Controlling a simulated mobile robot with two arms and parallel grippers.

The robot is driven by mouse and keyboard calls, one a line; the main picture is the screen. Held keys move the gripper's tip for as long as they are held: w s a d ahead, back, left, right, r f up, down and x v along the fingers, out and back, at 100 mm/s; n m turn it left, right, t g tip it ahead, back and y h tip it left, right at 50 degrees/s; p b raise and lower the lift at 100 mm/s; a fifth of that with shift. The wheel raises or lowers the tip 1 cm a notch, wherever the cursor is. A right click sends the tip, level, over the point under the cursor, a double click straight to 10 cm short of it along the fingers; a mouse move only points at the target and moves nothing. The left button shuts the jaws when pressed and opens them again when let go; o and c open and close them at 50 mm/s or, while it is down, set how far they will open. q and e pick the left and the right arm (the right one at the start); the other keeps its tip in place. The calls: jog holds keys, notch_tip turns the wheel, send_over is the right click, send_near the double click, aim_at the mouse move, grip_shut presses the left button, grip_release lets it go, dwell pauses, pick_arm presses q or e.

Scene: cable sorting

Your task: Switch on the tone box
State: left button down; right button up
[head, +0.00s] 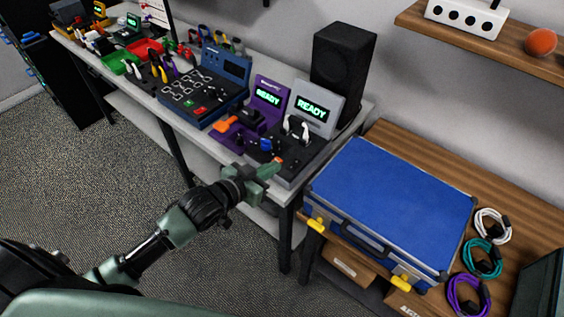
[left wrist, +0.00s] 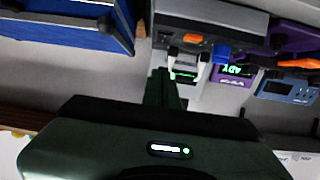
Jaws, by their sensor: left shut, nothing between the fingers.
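No label reading "tone box" is legible; the grey box (head: 316,110) and the purple box (head: 266,100) both have lit green "READY" screens. The grey box has white parts, a blue part (head: 266,145) and an orange part (head: 279,160) near its front. My left gripper (head: 268,169) is shut and empty beside the grey box's front edge, close to the orange part. Whether they touch is unclear. In the left wrist view, my dark green fingers (left wrist: 165,88) point at the grey box (left wrist: 210,14), near its orange part (left wrist: 193,38). My right gripper is out of view.
A blue device (head: 222,70) stands left of the purple box. A black speaker (head: 342,62) stands behind the grey box. A closed blue case (head: 395,205) lies on the wooden table at right, with coiled cables (head: 484,257) beside it.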

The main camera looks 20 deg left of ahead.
pick_arm(q)
jog(key=v, duration=0.4)
jog(key=shift+s+f+b, duration=0.15)
jog(key=shift+f+b, duration=0.2)
jog(key=shift+f, duration=0.05)
jog(key=shift+f, duration=0.1)
